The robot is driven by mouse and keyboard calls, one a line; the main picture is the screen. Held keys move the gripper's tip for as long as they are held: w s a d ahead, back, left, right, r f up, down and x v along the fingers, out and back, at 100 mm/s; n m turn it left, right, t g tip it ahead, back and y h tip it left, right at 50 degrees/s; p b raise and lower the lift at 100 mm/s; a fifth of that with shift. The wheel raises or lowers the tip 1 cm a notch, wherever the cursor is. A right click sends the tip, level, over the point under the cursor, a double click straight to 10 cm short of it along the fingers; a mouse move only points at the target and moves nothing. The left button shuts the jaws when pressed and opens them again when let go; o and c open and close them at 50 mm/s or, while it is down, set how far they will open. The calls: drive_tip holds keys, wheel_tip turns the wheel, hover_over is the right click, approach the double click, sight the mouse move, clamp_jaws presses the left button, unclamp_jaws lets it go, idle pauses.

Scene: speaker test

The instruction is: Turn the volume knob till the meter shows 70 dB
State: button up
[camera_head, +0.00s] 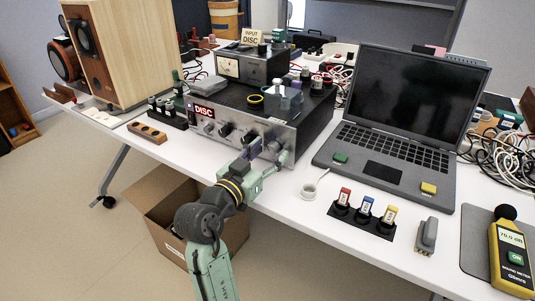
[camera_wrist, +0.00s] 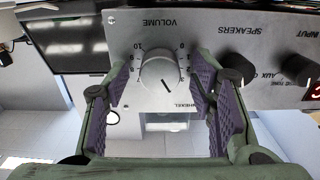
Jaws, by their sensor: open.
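The silver volume knob (camera_wrist: 160,72) is on the amplifier's front panel, under the upside-down word VOLUME in the wrist view. Its dark pointer line runs toward the picture's bottom. My gripper (camera_wrist: 163,82) is open, with purple finger pads on either side of the knob and gaps visible between them.
A laptop (camera_head: 398,110) stands right of the amplifier. In front are red, blue and yellow plugs in a black holder (camera_head: 366,219) and a white tape ring (camera_head: 309,190). A wooden speaker (camera_head: 138,40) stands left. An open cardboard box (camera_head: 160,205) is on the floor below.

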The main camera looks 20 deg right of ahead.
drive_tip(key=v, duration=1.2)
idle(0.3)
